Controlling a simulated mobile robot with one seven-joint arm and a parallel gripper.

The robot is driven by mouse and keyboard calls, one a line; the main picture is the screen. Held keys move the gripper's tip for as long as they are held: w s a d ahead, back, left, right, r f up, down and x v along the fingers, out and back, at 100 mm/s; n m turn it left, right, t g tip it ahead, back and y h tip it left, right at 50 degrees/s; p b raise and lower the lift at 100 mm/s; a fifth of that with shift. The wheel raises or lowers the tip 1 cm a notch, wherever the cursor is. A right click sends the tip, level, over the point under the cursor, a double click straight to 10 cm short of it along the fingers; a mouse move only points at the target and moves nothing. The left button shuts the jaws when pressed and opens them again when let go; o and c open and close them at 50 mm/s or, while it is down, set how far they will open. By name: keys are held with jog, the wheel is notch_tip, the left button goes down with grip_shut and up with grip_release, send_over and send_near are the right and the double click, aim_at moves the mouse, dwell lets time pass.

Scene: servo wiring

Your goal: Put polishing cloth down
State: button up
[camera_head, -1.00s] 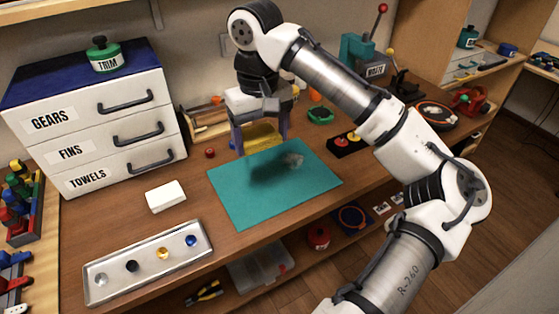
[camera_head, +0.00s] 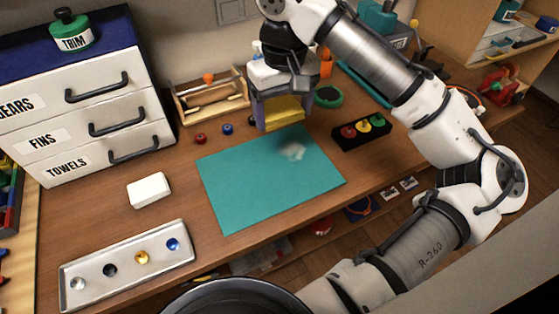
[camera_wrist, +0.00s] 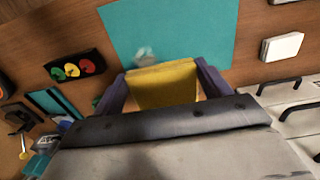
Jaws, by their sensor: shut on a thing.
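The yellow polishing cloth (camera_head: 283,112) is held between the two fingers of my gripper (camera_head: 280,118), which is shut on it. It also shows large in the wrist view (camera_wrist: 163,88), filling the space between the purple-grey fingers. The cloth is at the far edge of the teal mat (camera_head: 250,190); whether it touches the mat or table I cannot tell. A pale greyish smudge (camera_head: 292,150) is on the mat just in front of the cloth.
A white block (camera_head: 149,190) and a metal tray (camera_head: 125,265) with several coloured balls lie left of the mat. A black holder with red, yellow and green knobs (camera_head: 361,132) stands right. A drawer cabinet (camera_head: 90,100) and wooden rack (camera_head: 210,97) stand behind.

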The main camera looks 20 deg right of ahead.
aim_at(283, 172)
notch_tip(283, 172, down, 16)
jog(key=shift+r+p, duration=0.1)
jog(key=shift+p, duration=0.55)
jog(key=shift+f, duration=0.2)
jog(key=o, duration=1)
jog(key=shift+c, duration=0.2)
jog(key=shift+r, duration=0.1)
